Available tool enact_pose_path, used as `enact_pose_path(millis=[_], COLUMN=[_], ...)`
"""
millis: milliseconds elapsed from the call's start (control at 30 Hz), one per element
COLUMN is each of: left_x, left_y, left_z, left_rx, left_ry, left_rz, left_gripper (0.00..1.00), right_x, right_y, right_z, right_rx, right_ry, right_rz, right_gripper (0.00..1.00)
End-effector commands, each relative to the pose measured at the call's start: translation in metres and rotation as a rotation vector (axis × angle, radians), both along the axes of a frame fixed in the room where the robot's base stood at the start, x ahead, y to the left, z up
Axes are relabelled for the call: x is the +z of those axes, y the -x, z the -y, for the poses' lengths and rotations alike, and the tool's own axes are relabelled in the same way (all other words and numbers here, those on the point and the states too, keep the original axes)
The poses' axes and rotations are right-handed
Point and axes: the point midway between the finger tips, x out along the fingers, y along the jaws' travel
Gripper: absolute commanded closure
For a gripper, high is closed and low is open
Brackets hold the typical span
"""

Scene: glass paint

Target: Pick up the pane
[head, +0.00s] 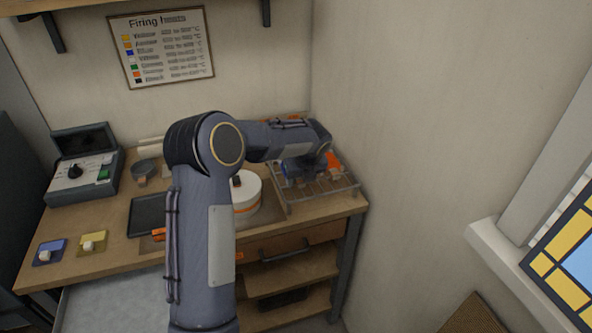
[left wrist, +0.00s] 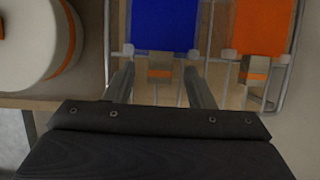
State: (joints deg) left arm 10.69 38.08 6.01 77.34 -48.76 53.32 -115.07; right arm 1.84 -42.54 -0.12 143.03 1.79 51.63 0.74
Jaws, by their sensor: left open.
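A blue pane (left wrist: 165,24) and an orange pane (left wrist: 262,26) lie side by side on a wire rack (head: 322,196). In the left wrist view, each has a small block-like tab at its near edge: one below the blue pane (left wrist: 160,69), one below the orange pane (left wrist: 255,70). My left gripper (left wrist: 160,82) is open, its fingers on either side of the blue pane's tab. I cannot tell whether they touch it. In the head view, the gripper (head: 302,172) is over the rack, and the orange pane (head: 333,160) shows beyond it. My right gripper is not in view.
A round white drum with an orange band (head: 246,196) stands left of the rack. A blue tile (head: 50,251) and a yellow tile (head: 93,243) lie at the bench's front left, near a dark tray (head: 146,216). A wall closes off the right side.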

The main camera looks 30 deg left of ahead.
Motion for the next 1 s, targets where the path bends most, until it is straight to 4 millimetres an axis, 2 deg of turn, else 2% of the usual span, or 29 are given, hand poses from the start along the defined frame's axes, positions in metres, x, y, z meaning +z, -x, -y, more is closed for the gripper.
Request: enact_pose_path(millis=[267,633,1000], left_x=[-0.0038,-0.0035,0.0032], left_y=[-0.001,-0.0008,-0.0012], left_z=[-0.0014,-0.0011,-0.0011], left_rx=[0.001,0.001,0.001], left_ry=[0.001,0.001,0.0], left_rz=[0.001,0.001,0.002], left_gripper=[0.51,0.99,1.0], right_x=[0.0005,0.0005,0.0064], right_y=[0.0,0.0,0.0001], right_z=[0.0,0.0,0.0], right_rx=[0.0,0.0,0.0], right_ry=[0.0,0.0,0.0], right_rz=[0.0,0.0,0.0], right_gripper=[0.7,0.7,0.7])
